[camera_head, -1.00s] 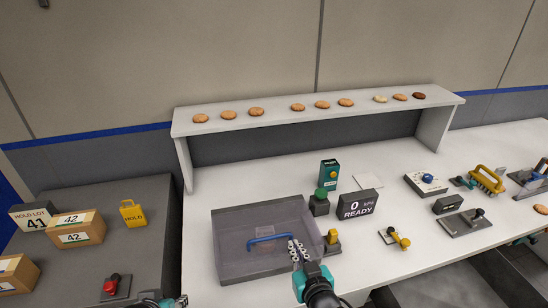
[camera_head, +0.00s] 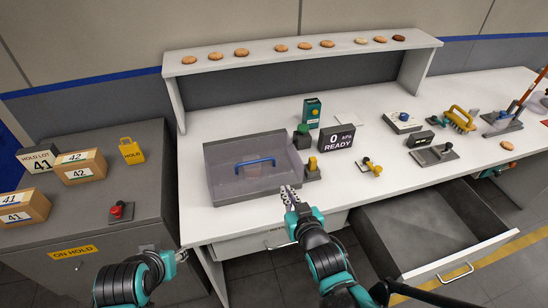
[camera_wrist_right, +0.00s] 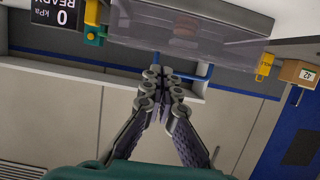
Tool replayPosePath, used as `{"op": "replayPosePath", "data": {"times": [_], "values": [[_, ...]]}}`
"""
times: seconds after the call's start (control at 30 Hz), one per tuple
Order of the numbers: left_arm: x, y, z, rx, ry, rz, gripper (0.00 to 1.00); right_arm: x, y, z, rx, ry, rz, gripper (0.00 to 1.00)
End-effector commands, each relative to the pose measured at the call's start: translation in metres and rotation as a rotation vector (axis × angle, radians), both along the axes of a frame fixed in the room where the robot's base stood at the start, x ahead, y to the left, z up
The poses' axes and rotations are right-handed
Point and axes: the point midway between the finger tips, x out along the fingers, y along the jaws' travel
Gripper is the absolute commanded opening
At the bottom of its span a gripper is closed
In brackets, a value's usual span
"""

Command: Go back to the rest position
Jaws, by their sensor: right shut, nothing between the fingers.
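My right gripper (camera_head: 289,194) is shut and empty. It is near the table's front edge, by the front right corner of the clear-lidded tray box (camera_head: 222,188). In the right wrist view its fingers (camera_wrist_right: 160,86) are together, with the box (camera_wrist_right: 225,20) beyond them. My left gripper (camera_head: 182,256) is low at the left, in front of the grey cabinet; its fingers are too small to read. The blue handle (camera_head: 255,161) lies across the box top, free of both grippers.
A white shelf (camera_head: 290,62) carries several biscuits. A READY display (camera_head: 337,142) and yellow-knobbed fixtures stand right of the box. An open drawer (camera_head: 475,237) juts out at the lower right. Cartons (camera_head: 80,167) and a red button (camera_head: 121,211) sit on the left cabinet.

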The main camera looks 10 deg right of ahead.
Motion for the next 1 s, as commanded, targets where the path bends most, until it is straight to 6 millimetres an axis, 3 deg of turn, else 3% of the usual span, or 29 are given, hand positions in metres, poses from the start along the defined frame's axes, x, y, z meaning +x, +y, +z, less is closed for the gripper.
{"op": "replayPosePath", "data": {"times": [0.23, 0.37, 0.73, 0.83, 1.0], "values": [[0.0, 0.0, 0.001, 0.0, 0.0, 0.0, 0.4, -0.001, -0.003, -0.001, -0.003, 0.029, -0.008, 0.0], [0.0, 0.0, 0.001, 0.0, 0.0, 0.0, 0.4, -0.011, -0.015, -0.009, -0.014, 0.148, -0.034, 0.0], [0.0, 0.0, 0.001, 0.0, 0.0, 0.0, 0.4, -0.097, -0.043, -0.017, -0.028, 0.577, -0.081, 0.0], [0.0, 0.0, 0.001, 0.0, 0.0, 0.0, 0.4, -0.111, -0.044, -0.016, -0.027, 0.624, -0.083, 0.0], [0.0, 0.0, 0.001, 0.0, 0.0, 0.0, 0.4, -0.115, -0.044, -0.015, -0.027, 0.64, -0.081, 0.0]]}}
